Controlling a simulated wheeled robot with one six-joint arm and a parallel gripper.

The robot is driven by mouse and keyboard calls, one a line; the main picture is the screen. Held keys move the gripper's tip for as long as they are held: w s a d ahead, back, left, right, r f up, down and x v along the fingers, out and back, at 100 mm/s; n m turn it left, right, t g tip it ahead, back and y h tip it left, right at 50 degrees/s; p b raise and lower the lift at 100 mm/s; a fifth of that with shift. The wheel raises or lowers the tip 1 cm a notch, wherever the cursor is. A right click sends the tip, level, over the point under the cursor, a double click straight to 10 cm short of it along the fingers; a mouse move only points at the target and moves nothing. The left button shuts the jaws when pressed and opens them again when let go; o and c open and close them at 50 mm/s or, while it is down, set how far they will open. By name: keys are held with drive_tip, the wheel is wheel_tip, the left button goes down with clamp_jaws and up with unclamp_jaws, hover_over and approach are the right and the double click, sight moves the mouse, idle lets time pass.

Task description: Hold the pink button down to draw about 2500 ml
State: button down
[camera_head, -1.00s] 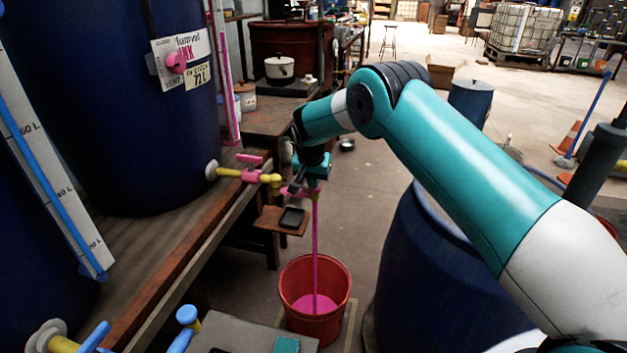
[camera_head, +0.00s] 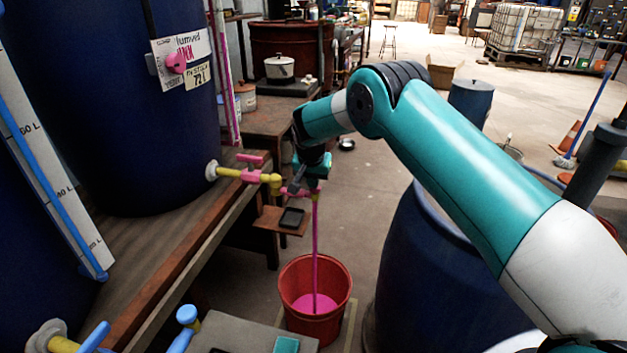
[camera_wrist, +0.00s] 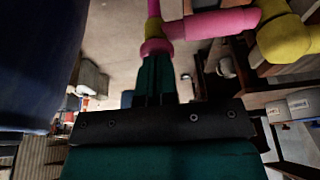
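A pink-and-yellow tap line (camera_head: 240,174) runs out of the large dark blue vat (camera_head: 120,110). My gripper (camera_head: 312,180) is down at the line's outer end. In the wrist view my fingers (camera_wrist: 157,62) are together, their tips at a round pink part (camera_wrist: 155,47), seemingly the button; contact is partly hidden. The pink pipe (camera_wrist: 215,22) and yellow elbow (camera_wrist: 285,38) show beside it. A thin pink stream (camera_head: 315,235) falls from the outlet into the red bucket (camera_head: 313,325). Pink liquid (camera_head: 318,302) lies inside the bucket.
A small wooden shelf (camera_head: 268,222) with a dark device (camera_head: 292,217) sits beside the stream. A blue barrel (camera_head: 420,270) stands right of the bucket. A grey-topped stand (camera_head: 235,335) is in front.

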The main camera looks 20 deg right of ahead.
drive_tip(key=shift+s+f, duration=0.35)
drive_tip(key=shift+f, duration=0.3)
drive_tip(key=r+p, duration=0.1)
drive_tip(key=r, duration=0.1)
drive_tip(key=r+p, duration=0.1)
drive_tip(key=r, duration=0.1)
drive_tip(key=r+p, duration=0.1)
drive_tip(key=r, duration=0.1)
drive_tip(key=shift+w, duration=0.25)
drive_tip(key=v, duration=0.9)
drive_tip(key=shift+r+b, duration=0.15)
drive_tip(key=shift+b, duration=0.15)
drive_tip(key=shift+a, duration=0.1)
